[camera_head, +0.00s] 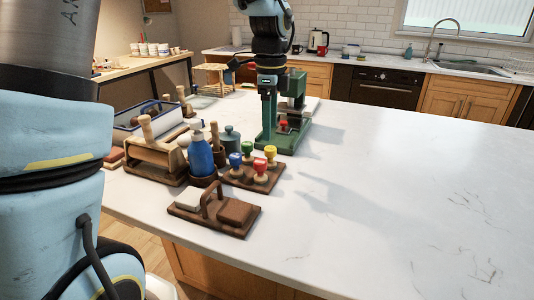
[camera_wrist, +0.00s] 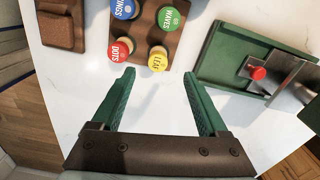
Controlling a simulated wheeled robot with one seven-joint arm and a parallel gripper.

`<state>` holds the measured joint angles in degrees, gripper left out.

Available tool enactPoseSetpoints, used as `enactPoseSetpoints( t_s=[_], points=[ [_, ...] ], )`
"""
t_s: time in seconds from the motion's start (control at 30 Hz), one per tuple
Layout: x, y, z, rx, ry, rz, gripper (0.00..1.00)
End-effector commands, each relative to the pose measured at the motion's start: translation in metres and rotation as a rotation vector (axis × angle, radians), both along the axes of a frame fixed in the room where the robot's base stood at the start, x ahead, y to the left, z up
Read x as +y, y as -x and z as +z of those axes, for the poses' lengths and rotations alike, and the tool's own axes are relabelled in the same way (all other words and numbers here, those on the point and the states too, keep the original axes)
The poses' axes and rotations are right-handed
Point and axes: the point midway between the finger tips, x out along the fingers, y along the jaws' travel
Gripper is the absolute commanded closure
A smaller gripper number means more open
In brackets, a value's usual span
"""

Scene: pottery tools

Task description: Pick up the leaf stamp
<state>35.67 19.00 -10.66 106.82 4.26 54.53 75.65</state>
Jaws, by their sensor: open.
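The leaf stamp has a round yellow top marked LEAF; it shows in the wrist view (camera_wrist: 157,61) and in the head view (camera_head: 270,152). It stands upright in a brown wooden holder (camera_wrist: 150,32) with a red DOTS stamp (camera_wrist: 121,48), a blue RINGS stamp (camera_wrist: 124,8) and a green WAVES stamp (camera_wrist: 169,19). My gripper (camera_wrist: 159,76) has its two green fingers spread wide and nothing between them. In the wrist view the yellow top appears just beyond the fingertips, between their lines. The stamp's handle is mostly hidden under its top there.
A green press (camera_head: 284,128) with a red knob stands close behind the holder. A blue pump bottle (camera_head: 200,155) and a wooden tool box (camera_head: 155,155) are to the left. A brown wooden block tray (camera_head: 215,220) lies in front. The white counter (camera_head: 400,190) is clear to the right.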

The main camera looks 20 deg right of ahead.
Motion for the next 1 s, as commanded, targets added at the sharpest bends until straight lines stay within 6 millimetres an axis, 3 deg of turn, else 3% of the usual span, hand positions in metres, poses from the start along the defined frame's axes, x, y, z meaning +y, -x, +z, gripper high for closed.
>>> enactPoseSetpoints(
  t_s=[0.2,0.4,0.7,1.0],
  points=[
    [0.001,0.001,-0.032,0.003,-0.003,0.002,0.23],
    [0.001,0.002,-0.045,0.003,-0.002,0.003,0.23],
    [0.001,0.004,-0.085,0.002,-0.002,0.003,0.23],
    [0.0,0.004,-0.091,0.0,0.0,0.003,0.23]
  ],
)
